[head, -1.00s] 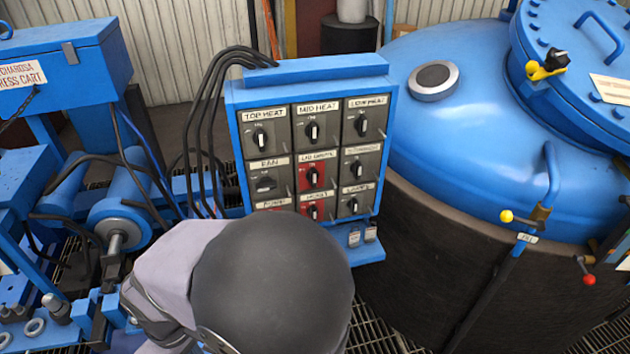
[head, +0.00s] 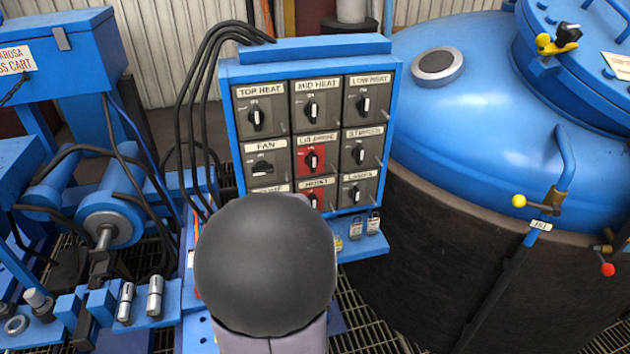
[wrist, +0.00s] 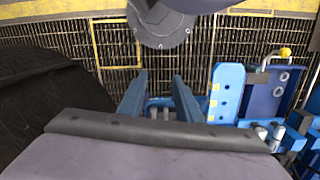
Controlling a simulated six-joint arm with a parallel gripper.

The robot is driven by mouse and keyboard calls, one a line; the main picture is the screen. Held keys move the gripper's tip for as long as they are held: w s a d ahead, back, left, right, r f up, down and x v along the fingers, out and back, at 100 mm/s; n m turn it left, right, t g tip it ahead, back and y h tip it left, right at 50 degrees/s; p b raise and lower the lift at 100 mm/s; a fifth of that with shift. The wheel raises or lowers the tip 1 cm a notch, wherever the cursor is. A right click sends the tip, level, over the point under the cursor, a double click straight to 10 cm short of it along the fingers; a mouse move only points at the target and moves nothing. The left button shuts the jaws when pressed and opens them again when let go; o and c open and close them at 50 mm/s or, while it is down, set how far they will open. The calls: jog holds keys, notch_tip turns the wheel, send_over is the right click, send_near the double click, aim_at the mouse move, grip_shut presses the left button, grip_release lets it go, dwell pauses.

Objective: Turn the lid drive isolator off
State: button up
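The lid drive isolator (head: 311,159) is a black rotary knob on a red plate, in the centre of the panel on the blue control cabinet (head: 303,46). Its handle stands roughly upright, and its label is small but legible. In the head view my dark round arm joint is below it and does not cover it. My gripper (wrist: 159,88) shows only in the wrist view, with two blue fingers apart and nothing between them. It points over the floor grating; the isolator is not seen there.
Other knobs surround the isolator; the fan knob (head: 262,168) lies sideways. Black cables (head: 190,110) hang left of the cabinet. The blue domed furnace (head: 470,90) stands close on the right, with a yellow-knobbed lever (head: 519,201). Blue press equipment (head: 110,222) fills the left.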

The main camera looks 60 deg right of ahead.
jog(key=s+d+f+m+h+b, duration=0.3)
jog(key=s+d+f, duration=0.2)
jog(key=s+d, duration=0.55)
jog(key=w+d+r+t+h, duration=0.1)
jog(key=d+h, duration=0.1)
jog(key=d, duration=0.3)
jog(key=w+d+r+t+h, duration=0.1)
jog(key=w+d+r+h, duration=0.1)
jog(key=d, duration=0.3)
jog(key=n+t+h, duration=0.5)
jog(key=t+h, duration=0.2)
jog(key=t, duration=0.5)
send_near(314, 161)
jog(key=x, duration=0.2)
jog(key=shift+p+x, duration=0.35)
jog(key=shift+x, duration=3.15)
grip_shut()
